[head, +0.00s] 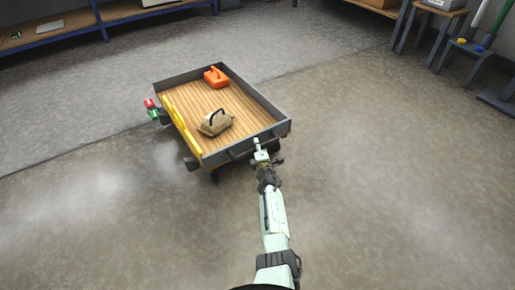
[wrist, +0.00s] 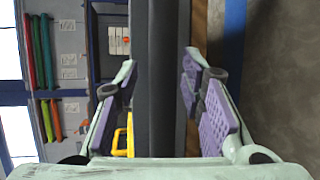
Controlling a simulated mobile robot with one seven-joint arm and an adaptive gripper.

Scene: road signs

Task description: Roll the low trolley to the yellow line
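The low trolley (head: 190,92) stands on the floor in the head view, with a wooden deck, grey rim walls and a yellow strip (head: 182,125) along its left side. A dark handle (head: 240,153) sits on its near end. My gripper (head: 261,151) is at this near end, by the handle's right part. In the wrist view my gripper (wrist: 160,90) has its purple-padded fingers spread on either side of a dark bar (wrist: 160,60), part of the trolley; whether they touch it is unclear. I see no yellow line on the floor.
An orange object (head: 216,77) and a tan block with a black handle (head: 215,122) ride on the deck. A blue-framed shelf (head: 103,25) stands at the back left, small benches (head: 440,20) at the back right. The floor around the trolley is mostly clear.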

